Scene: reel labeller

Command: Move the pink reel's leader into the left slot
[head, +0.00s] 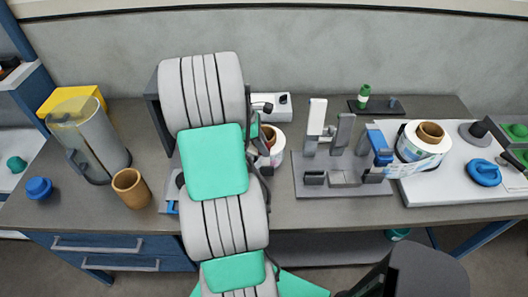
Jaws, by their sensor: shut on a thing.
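My grey and teal arm fills the middle of the head view, and my gripper is hidden behind it. I cannot see the jaws or what they hold. A white reel with a reddish-brown core (277,146) shows partly at the arm's right edge; I see no clear pink on it, and its leader is hidden. A grey fixture (341,190) with upright posts and low blocks stands right of the arm. I cannot tell which of its gaps is the left slot. No leader shows in its left part.
Another white reel with blue print (410,150) sits on a white board (450,190); its strip reaches left to a blue block (380,146). A brown cup (131,189), clear jug (92,140) and blue knob (39,188) stand at the left. The table front near the fixture is clear.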

